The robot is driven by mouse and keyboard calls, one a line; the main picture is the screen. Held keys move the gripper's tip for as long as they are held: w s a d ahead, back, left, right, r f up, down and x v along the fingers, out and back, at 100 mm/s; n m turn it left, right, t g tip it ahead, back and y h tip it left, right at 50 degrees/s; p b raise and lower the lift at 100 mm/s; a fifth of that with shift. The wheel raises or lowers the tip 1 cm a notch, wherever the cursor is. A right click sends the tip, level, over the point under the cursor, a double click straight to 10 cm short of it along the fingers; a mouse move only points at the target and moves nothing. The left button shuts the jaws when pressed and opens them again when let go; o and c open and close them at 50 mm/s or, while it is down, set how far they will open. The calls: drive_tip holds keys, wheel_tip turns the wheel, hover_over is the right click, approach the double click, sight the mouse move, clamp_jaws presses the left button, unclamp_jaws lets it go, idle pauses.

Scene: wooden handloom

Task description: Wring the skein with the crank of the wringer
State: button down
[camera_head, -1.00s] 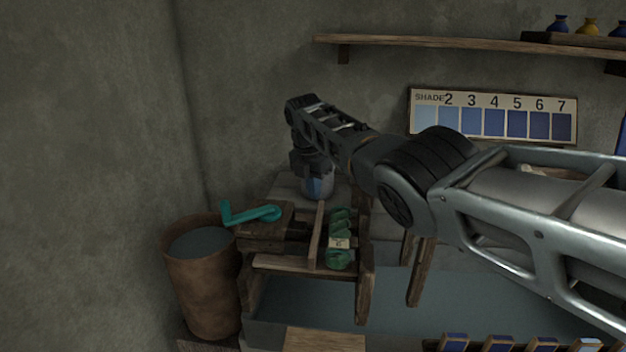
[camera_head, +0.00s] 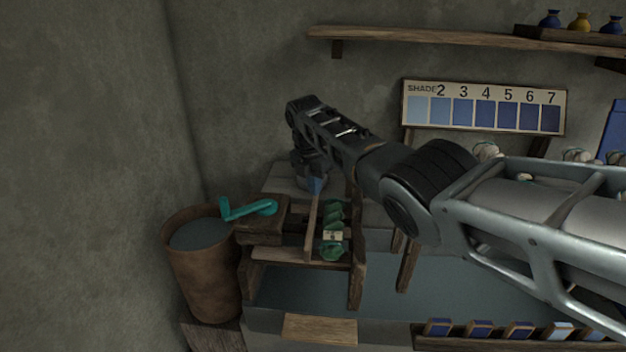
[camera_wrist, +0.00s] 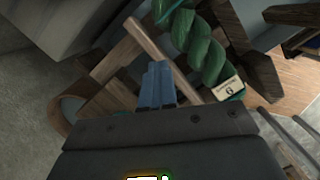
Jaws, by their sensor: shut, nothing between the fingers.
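The wringer (camera_head: 262,229) is a wooden frame on the left, with a teal crank (camera_head: 248,208) on its left side. A twisted green skein (camera_head: 333,216) with a pale tag hangs at its right. The skein also shows in the wrist view (camera_wrist: 205,55), its tag near the right. My gripper (camera_head: 316,187) points down behind the wringer, right of the crank and apart from it. In the wrist view its blue fingers (camera_wrist: 158,84) are together and empty, with wooden bars of the frame beyond. A teal piece shows at the wrist view's top edge; I cannot tell whether it is the crank.
A brown barrel of liquid (camera_head: 203,265) stands left of the wringer, by the wall. A vat (camera_head: 390,295) lies to the right. A shade card (camera_head: 484,106) and a shelf (camera_head: 430,38) are on the back wall. Sample blocks (camera_head: 520,331) line the front right.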

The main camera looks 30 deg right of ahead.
drive_tip(key=shift+s+p, duration=0.15)
drive_tip(key=shift+p, duration=0.2)
drive_tip(key=shift+s+d+r+p, duration=0.1)
drive_tip(key=shift+d+r+p, duration=0.05)
drive_tip(key=shift+p, duration=0.25)
drive_tip(key=shift+s+d+p, duration=0.3)
drive_tip(key=shift+s+p, duration=0.3)
drive_tip(key=shift+p, duration=0.5)
drive_tip(key=shift+s+d+p, duration=0.45)
drive_tip(key=shift+s+p, duration=0.1)
drive_tip(key=shift+p, duration=0.65)
drive_tip(key=shift+s+d+f, duration=0.1)
drive_tip(key=shift+s+f, duration=0.05)
drive_tip(key=shift+f, duration=0.05)
drive_tip(key=shift+s+r+p, duration=0.1)
drive_tip(key=shift+p, duration=0.2)
